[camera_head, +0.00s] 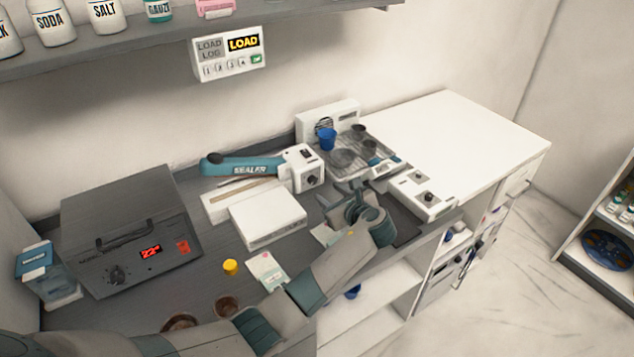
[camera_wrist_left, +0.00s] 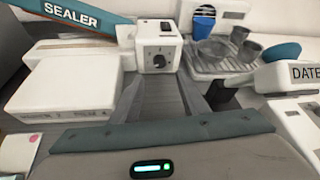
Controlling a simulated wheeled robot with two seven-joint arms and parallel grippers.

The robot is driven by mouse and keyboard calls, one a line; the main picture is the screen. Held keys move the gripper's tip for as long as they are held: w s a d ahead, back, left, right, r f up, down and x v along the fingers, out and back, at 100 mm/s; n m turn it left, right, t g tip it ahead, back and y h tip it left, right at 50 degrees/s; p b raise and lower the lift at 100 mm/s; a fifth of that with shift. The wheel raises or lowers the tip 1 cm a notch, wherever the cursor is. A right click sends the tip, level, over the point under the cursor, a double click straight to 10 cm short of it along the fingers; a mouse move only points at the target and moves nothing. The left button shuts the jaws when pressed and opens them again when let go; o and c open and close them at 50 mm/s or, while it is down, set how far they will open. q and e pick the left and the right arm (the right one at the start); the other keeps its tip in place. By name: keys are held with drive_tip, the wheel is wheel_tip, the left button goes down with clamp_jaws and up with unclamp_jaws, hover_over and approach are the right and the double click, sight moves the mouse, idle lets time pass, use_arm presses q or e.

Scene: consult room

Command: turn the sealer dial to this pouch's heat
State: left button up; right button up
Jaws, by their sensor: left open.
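The sealer (camera_head: 245,168) lies at the back of the counter, with a teal lever arm and a white control box (camera_head: 303,168). Its black dial (camera_head: 311,180) is on the box's front face and also shows in the left wrist view (camera_wrist_left: 164,54); I cannot read its setting. My left gripper (camera_head: 338,192) is open and empty, just right of and in front of the box, apart from the dial. A pale pouch or card with a pink dot (camera_head: 266,271) lies on the counter; its print is too small to read. My right gripper is not in view.
A white flat box (camera_head: 268,217) stands in front of the sealer. A grey oven-like unit (camera_head: 131,225) is at the left. A tray with dark cups (camera_head: 343,158) and a blue cup (camera_head: 327,139) is behind my gripper. A white device marked DATE (camera_wrist_left: 292,74) is at its right.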

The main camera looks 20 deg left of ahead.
sight(314, 182)
use_arm(q)
drive_tip(key=p+x, duration=0.1)
drive_tip(key=x, duration=0.8)
clamp_jaws()
